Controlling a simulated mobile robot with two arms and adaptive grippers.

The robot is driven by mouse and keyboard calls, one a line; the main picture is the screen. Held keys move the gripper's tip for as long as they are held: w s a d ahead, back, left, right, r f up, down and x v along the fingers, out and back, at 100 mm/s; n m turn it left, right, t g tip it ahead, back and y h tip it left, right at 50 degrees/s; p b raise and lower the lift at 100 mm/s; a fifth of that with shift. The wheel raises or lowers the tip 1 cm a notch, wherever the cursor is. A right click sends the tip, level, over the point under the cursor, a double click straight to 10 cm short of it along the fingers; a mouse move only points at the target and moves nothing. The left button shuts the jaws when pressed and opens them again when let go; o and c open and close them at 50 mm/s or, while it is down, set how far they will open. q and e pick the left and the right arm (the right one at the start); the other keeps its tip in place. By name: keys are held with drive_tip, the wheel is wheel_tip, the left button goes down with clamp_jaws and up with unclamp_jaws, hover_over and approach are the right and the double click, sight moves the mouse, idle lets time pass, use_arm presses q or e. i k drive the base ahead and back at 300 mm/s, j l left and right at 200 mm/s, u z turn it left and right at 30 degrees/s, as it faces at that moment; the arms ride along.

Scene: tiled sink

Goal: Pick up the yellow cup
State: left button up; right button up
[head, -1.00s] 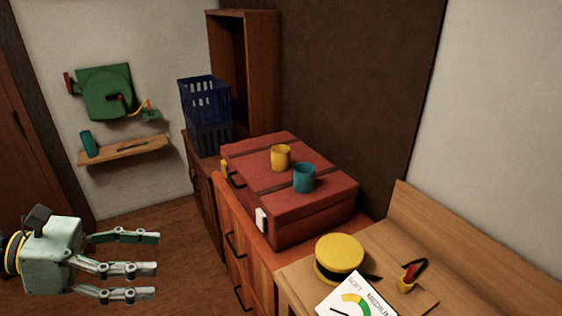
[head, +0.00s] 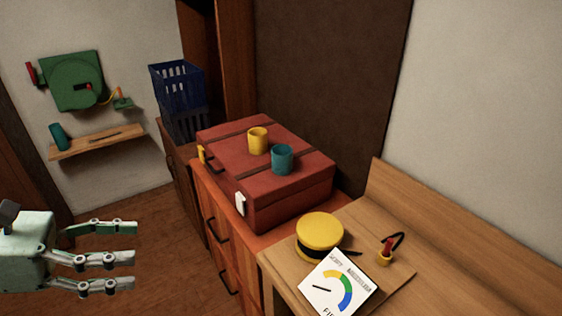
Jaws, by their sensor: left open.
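The yellow cup (head: 258,140) stands upright on top of a red suitcase (head: 296,187). A teal cup (head: 282,159) stands close to its right and nearer to me. My left gripper (head: 135,257) is at the lower left, open and empty, with its fingers pointing right. It is over the floor, well apart from the suitcase and the cup. My right gripper is out of view.
The suitcase lies on a reddish drawer cabinet (head: 229,235). A blue crate (head: 178,84) stands behind it. In front are a yellow-topped round object (head: 320,232), a gauge card (head: 338,286) and a small red-and-yellow item (head: 386,253). A wall shelf (head: 97,143) is at left.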

sight(258, 137)
drive_tip(key=i+j+z, duration=0.15)
drive_tip(key=z, duration=0.3)
drive_tip(key=i+j+z, duration=0.3)
drive_tip(key=z, duration=0.2)
drive_tip(key=i+j+z, duration=0.25)
drive_tip(key=z, duration=0.2)
drive_tip(key=j, duration=0.05)
